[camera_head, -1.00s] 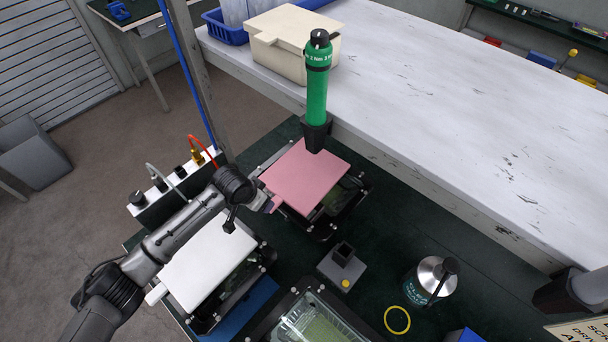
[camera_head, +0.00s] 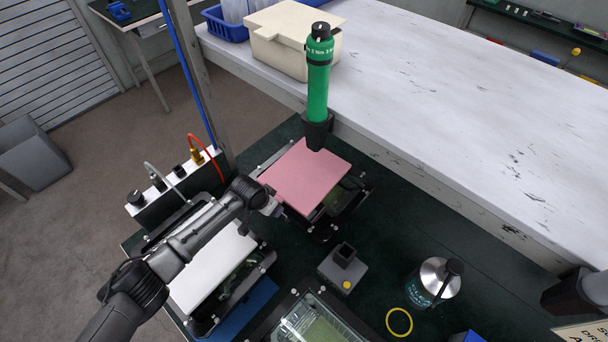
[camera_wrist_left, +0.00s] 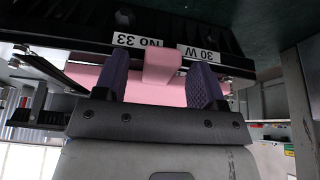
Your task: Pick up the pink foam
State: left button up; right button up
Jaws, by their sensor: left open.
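The pink foam (camera_head: 306,177) is a flat sheet lying on top of a black-framed floodlight housing (camera_head: 327,227). My left gripper (camera_head: 277,211) is at the foam's near left edge, low beside the housing. In the left wrist view, the left gripper (camera_wrist_left: 158,85) has its two purple ridged fingers apart. A pink tab of the foam (camera_wrist_left: 161,68) shows between the fingers, with more pink behind them. Whether the fingers touch the foam cannot be told. My right gripper is not in view.
A green torque driver (camera_head: 318,85) stands in a holder at the foam's far edge. A second housing with a white sheet (camera_head: 207,268) is under my left arm. A grey block (camera_head: 343,268), yellow ring (camera_head: 399,322) and metal bottle (camera_head: 437,279) stand nearby. The white bench (camera_head: 460,110) is mostly clear.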

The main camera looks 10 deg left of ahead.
pick_arm(q)
jog(key=c, duration=1)
jog(key=shift+r, duration=0.1)
